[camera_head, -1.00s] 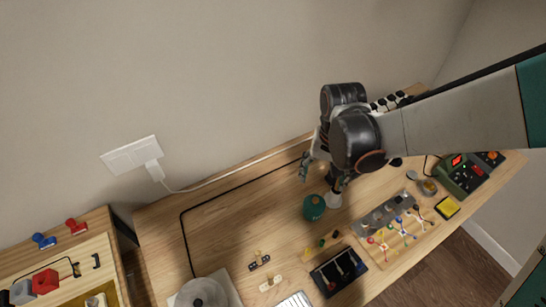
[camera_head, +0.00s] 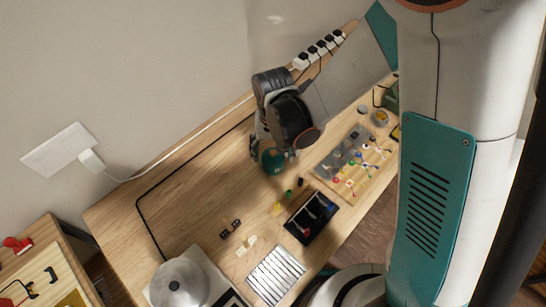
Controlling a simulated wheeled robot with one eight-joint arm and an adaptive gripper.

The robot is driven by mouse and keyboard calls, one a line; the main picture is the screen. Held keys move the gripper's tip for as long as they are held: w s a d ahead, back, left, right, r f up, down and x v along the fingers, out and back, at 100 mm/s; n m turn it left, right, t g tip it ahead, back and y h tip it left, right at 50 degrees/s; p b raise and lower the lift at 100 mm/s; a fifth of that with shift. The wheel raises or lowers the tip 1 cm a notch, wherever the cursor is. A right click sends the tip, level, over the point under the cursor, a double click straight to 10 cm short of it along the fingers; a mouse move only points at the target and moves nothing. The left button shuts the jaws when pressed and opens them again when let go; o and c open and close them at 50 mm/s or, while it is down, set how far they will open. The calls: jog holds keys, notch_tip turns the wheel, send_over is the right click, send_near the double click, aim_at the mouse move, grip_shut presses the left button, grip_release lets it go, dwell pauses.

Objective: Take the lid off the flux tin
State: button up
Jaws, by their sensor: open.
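My gripper (camera_head: 262,152) hangs low over the back half of the workbench, open, with its fingers partly hidden by my wrist. A green round container (camera_head: 272,163) stands just below it in the picture, partly covered by it. I cannot tell whether they touch. A small round tin with amber contents (camera_head: 380,118) stands at the right of the bench, with a small grey disc (camera_head: 364,109) beside it. Both are apart from my gripper. I cannot tell for sure which container is the flux tin.
A parts board (camera_head: 352,160) with coloured knobs lies right of my gripper, and a black tray (camera_head: 311,217) in front. A slotted silver plate (camera_head: 276,274) and a round metal pot (camera_head: 180,283) are nearer. A power strip (camera_head: 320,48) runs behind.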

jog(key=c, duration=1.1)
jog(key=shift+r, duration=0.15)
